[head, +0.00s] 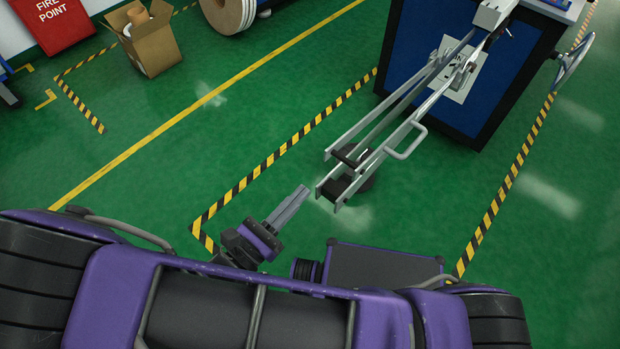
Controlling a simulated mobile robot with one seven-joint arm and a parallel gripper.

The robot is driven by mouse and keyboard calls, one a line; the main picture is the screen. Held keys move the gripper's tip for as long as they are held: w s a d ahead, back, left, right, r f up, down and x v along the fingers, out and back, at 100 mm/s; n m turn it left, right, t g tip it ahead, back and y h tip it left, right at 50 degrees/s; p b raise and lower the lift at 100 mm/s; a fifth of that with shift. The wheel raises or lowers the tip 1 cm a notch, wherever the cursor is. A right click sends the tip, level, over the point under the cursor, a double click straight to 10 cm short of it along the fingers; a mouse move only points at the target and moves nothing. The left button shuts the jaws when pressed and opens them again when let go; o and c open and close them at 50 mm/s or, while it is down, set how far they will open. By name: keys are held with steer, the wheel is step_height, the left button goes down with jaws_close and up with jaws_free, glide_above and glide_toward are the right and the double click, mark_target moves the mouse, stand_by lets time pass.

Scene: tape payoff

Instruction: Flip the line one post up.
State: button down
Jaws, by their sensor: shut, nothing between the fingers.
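A grey metal frame of long parallel rails (402,137) reaches from a blue machine (420,45) toward me. Dark rollers or blocks (340,186) sit between the rails at the near end. A bent handle (410,148) stands on the right rail. A light plate with small fittings (457,75) is on the machine. I cannot make out a line or separate posts. My gripper (304,190) is shut and empty, pointing up and right. In the picture it is just left of the frame's near end, with green floor showing between them.
A handwheel (574,58) is at the machine's right side. Yellow-black floor tape (283,147) borders the area. An open cardboard box (152,52), a large reel (229,12) and a red fire point box (52,22) stand at upper left.

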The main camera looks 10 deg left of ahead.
steer(key=x, duration=0.9)
steer(key=shift+r, duration=0.1)
